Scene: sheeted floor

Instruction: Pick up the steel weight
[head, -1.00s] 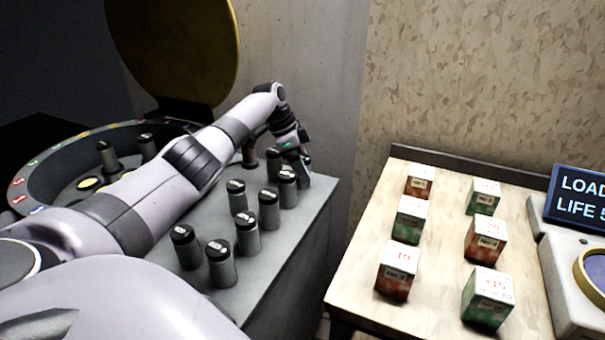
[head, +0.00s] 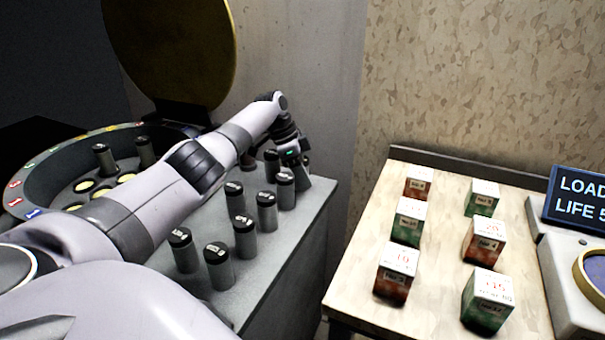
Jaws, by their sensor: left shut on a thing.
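Several steel weights with black caps stand upright on the grey bench top; one is the front weight (head: 218,268), another is the far weight (head: 285,191). A dark weight (head: 271,166) stands just left of the gripper. My right gripper is not in view.
A round drum (head: 28,178) with a raised yellow lid (head: 180,50) stands at the left, with weights in some of its pockets. A wooden table (head: 345,285) at the right holds several red and green boxes (head: 397,272). A display (head: 578,198) stands at the far right.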

